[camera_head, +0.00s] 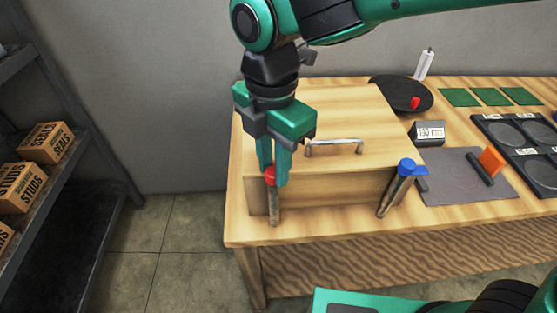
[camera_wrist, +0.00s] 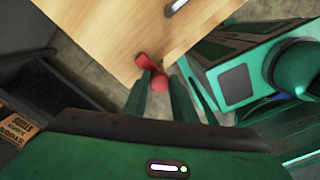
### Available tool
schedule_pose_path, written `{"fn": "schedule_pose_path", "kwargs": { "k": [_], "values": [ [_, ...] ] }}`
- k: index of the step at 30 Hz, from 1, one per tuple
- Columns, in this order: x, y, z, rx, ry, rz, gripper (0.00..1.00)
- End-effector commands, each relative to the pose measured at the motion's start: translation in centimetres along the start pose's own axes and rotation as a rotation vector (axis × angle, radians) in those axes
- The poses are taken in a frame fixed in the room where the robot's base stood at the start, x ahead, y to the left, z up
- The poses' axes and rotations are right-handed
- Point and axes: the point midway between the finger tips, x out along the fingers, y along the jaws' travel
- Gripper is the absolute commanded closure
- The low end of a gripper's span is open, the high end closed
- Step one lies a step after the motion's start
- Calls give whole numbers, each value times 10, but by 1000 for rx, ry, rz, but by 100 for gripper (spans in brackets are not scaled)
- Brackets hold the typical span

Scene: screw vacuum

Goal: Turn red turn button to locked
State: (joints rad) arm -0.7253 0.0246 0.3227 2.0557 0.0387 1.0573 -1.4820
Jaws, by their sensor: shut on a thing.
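The red turn button (camera_head: 270,174) sits on top of a post (camera_head: 274,208) at the front left corner of the wooden box (camera_head: 330,188). My gripper (camera_head: 274,181) points down over it and is shut on it, the fingers hiding part of it. In the wrist view the red button (camera_wrist: 158,80) shows between the tips of my gripper (camera_wrist: 159,86), with a red arm reaching toward the box lid (camera_wrist: 120,30). Whether the button stands at locked cannot be told.
A blue turn button (camera_head: 406,167) tops a post at the box's front right. A metal handle (camera_head: 334,146) is on the lid. Right of it are a grey mat (camera_head: 460,190) with an orange piece, a dark round plate (camera_head: 385,84) and a black tray (camera_head: 515,128). Shelves (camera_head: 65,185) stand at left.

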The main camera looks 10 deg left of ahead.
Motion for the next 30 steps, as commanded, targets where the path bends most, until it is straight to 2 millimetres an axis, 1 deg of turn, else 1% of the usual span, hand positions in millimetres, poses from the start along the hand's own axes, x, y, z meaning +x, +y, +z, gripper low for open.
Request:
{"fn": "schedule_pose_path", "kwargs": {
  "k": [1, 9, 23, 24, 26, 27, 30],
  "values": [
    [-2, 4, 2, -14, -1, 11, 98],
    [-2, 4, 1, -93, -1, 11, 98],
    [-2, 4, 0, -109, 0, 12, 98],
    [-2, 4, 0, -109, 0, 12, 73],
    [-2, 3, 0, -109, 0, 11, 59],
    [-2, 3, 0, -109, 0, 10, 57],
    [-1, 2, 0, -110, 0, 7, 57]
  ]
}}
